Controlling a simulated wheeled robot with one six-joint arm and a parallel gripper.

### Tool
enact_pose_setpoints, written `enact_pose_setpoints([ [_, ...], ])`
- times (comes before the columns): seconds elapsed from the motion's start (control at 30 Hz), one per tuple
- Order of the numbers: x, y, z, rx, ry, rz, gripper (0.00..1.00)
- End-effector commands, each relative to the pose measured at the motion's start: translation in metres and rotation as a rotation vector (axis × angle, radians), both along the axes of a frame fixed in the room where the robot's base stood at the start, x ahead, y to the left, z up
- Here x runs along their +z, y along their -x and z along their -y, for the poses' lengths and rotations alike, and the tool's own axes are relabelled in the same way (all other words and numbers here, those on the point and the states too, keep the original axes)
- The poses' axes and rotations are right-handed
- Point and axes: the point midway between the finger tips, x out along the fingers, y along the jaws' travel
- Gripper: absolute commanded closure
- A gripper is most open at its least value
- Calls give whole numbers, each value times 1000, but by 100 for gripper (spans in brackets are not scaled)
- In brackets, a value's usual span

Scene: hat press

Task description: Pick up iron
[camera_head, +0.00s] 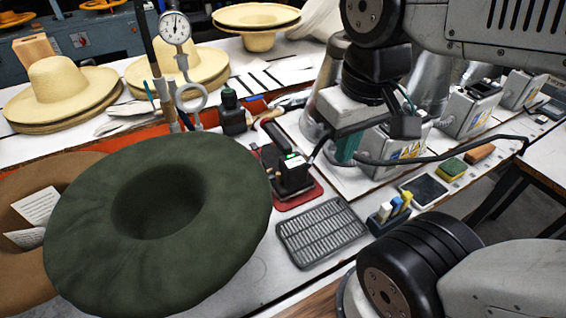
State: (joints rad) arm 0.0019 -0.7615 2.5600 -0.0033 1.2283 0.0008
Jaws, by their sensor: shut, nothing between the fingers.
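The iron (288,170) is small and dark, with a black upright body and a handle rising at its upper left. It stands on a red mat (307,194) at the middle of the bench.
A large dark green hat (160,220) fills the left front. A grey metal grate (322,232) lies in front of the iron. A black bottle (232,112) stands behind it. Straw hats (68,92) sit at the back. A cable runs right from the gripper area.

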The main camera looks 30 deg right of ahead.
Motion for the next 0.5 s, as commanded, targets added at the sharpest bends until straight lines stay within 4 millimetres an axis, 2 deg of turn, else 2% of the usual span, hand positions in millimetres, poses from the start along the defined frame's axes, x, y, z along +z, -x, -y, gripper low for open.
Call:
enact_pose_setpoints([
  [0.03, 0, 0, 0, 0, 0, 0, 94],
  [0.2, -8, -4, 1, -3, 0, -45, 50],
  [0.37, -24, -27, 2, -10, -1, -151, 50],
  [0.5, -42, -64, 5, -14, -3, -216, 50],
])
